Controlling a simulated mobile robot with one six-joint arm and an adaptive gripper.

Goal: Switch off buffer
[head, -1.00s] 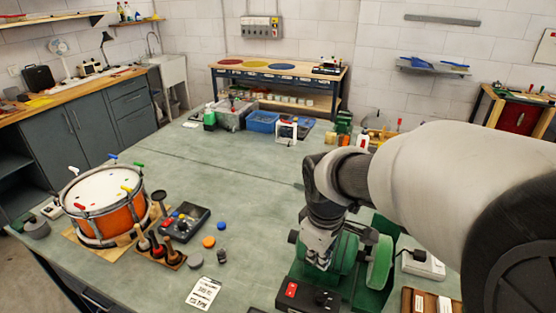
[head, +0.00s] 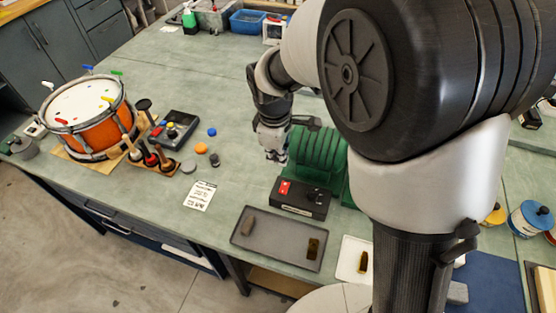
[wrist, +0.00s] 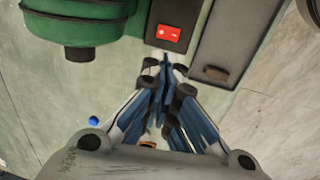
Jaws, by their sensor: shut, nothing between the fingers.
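The buffer (head: 318,158) is a green machine with a black control box (head: 301,199) at its front. A red rocker switch (head: 285,187) sits on the left of the box's top. In the wrist view the red switch (wrist: 168,33) lies just beyond my gripper's fingertips (wrist: 166,66), with a small gap in the picture. The green buffer body (wrist: 85,22) is at upper left there. My gripper (head: 275,157) is shut and empty, above the bench to the left of the buffer in the head view. Which side of the rocker is pressed is too small to tell.
A grey tray (head: 262,232) lies in front of the control box. A printed card (head: 200,195) lies to the left. An orange drum (head: 92,128) and a mallet stand (head: 152,163) are farther left. Bare bench (head: 225,110) lies behind.

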